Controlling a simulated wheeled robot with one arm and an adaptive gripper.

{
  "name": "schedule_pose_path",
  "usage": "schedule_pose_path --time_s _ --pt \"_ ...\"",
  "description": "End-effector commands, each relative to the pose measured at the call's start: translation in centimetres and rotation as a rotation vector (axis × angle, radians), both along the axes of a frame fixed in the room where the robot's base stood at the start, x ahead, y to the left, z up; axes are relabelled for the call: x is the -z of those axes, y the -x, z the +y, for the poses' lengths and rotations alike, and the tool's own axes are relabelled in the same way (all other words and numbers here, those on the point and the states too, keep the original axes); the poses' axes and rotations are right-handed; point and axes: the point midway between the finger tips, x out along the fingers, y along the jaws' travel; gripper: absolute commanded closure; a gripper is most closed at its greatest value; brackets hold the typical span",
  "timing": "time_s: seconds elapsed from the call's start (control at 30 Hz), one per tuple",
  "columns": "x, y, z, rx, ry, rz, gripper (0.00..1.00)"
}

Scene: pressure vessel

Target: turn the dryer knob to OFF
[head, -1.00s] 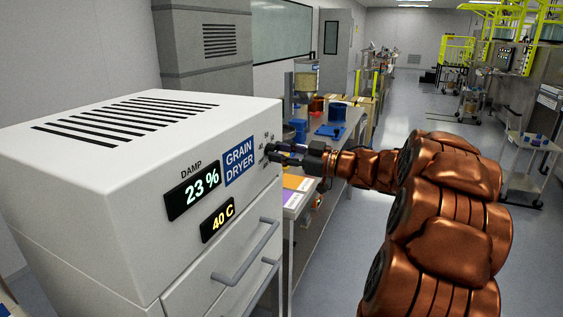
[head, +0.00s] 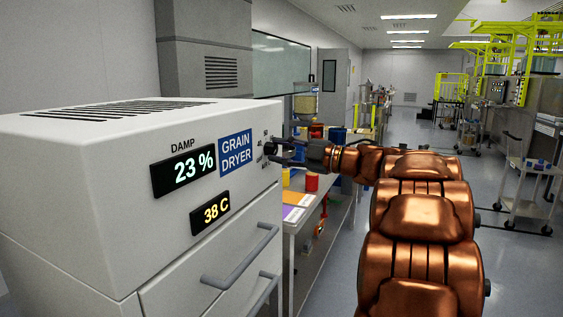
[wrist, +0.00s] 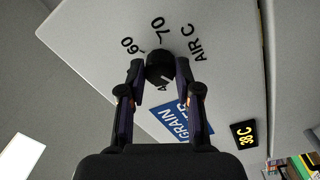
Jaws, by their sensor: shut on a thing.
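The grain dryer (head: 90,185) is a white box at the left of the head view. Its displays read DAMP 23 % (head: 183,172) and 38 C (head: 210,214). In the wrist view its black round knob (wrist: 160,68) sits on the white panel, with 60, 70 and AIR C printed around it. My gripper (wrist: 160,80) is shut on the knob, one finger on each side. The marks under the knob and fingers are partly hidden, and I cannot read the knob's setting. In the head view my gripper (head: 275,150) reaches the panel's right edge and covers the knob.
Two drawer handles (head: 240,258) stick out of the dryer's front below the displays. A bench (head: 300,222) with coloured trays and containers stands behind my gripper. A trolley (head: 535,180) stands at the right. The floor between is clear.

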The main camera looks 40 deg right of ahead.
Motion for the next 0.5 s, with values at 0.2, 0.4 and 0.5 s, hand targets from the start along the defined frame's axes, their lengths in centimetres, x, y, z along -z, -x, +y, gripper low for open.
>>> schedule_pose_path --time_s 0.2,0.4,0.5 --pt "0.11 0.02 -0.05 0.001 0.041 -0.024 1.00" --pt "0.02 0.02 -0.07 0.002 0.050 -0.030 1.00" --pt "0.01 0.02 -0.07 0.002 0.050 -0.030 1.00"
